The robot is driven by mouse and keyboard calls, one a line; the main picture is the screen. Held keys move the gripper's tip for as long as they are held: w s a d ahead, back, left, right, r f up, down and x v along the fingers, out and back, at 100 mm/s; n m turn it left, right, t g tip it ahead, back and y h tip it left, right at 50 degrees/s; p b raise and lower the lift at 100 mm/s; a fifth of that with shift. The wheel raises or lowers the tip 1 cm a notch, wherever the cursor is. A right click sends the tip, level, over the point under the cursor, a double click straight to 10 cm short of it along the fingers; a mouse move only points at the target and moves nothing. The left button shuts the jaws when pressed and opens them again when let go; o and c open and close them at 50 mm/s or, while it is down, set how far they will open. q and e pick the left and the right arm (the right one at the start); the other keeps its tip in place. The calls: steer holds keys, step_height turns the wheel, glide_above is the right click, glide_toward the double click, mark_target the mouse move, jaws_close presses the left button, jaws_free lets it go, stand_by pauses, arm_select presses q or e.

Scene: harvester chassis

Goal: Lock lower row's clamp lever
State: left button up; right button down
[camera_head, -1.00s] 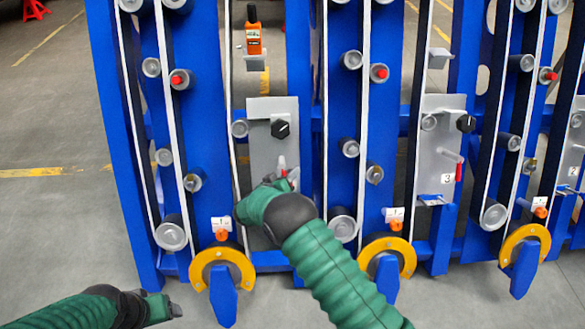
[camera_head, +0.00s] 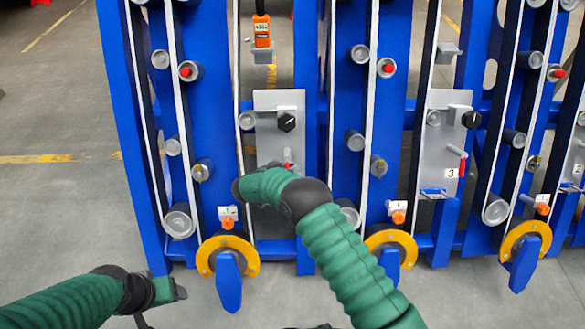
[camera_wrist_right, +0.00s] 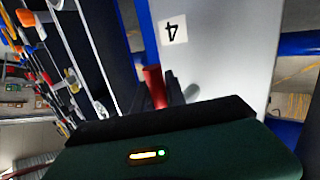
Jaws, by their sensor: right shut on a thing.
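The clamp lever (camera_wrist_right: 153,80) has a red handle and stands out from a grey panel (camera_wrist_right: 220,60) marked 4 in the right wrist view. My right gripper (camera_wrist_right: 163,92) is shut on the red handle, with dark fingers around it. In the head view the right gripper (camera_head: 286,168) is at the lower part of the left grey panel (camera_head: 266,104), below a black knob (camera_head: 287,122). My own arm hides most of the lever's base there. My left gripper (camera_head: 176,290) is low at the left, away from the chassis; its jaw opening is unclear.
Blue chassis posts (camera_head: 222,120) with rollers and white belts stand on both sides of the panel. Another panel (camera_head: 440,160) marked 3, with a red-handled lever (camera_head: 462,166), is to the right. Yellow guards (camera_head: 228,254) line the bottom. The floor at the left is clear.

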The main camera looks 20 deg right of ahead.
steer(key=shift+s+a+f, duration=0.15)
steer(key=shift+s+f, duration=0.15)
steer(key=shift+f, duration=0.2)
steer(key=c, duration=1.4)
jaws_free()
steer(key=shift+w, duration=0.15)
steer(key=shift+o, duration=0.2)
steer(key=shift+r, duration=0.2)
steer(key=p+v, duration=0.5)
steer(key=v, duration=1.1)
steer(key=shift+a+r, duration=0.2)
steer(key=shift+a, duration=0.1)
